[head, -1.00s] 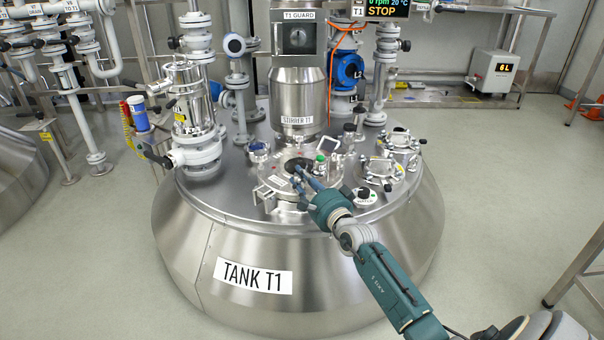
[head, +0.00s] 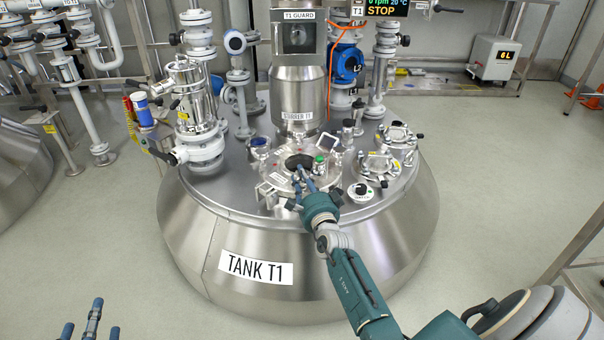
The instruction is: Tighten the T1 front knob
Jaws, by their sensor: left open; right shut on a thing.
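Tank T1 (head: 228,240) is a large steel vessel with a flanged manhole (head: 278,178) on its top. My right gripper (head: 303,182) reaches over the front rim of the manhole, its fingers closed at the front edge of the lid. They are shut on what appears to be the front knob, which the fingers and hand hide almost entirely. My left gripper (head: 90,322) is at the bottom left corner, open and empty, well away from the tank top.
The stirrer column (head: 298,95) rises behind the manhole. A steel filter housing (head: 192,95) with pipes stands at the left of the tank top. The floor around the tank is clear.

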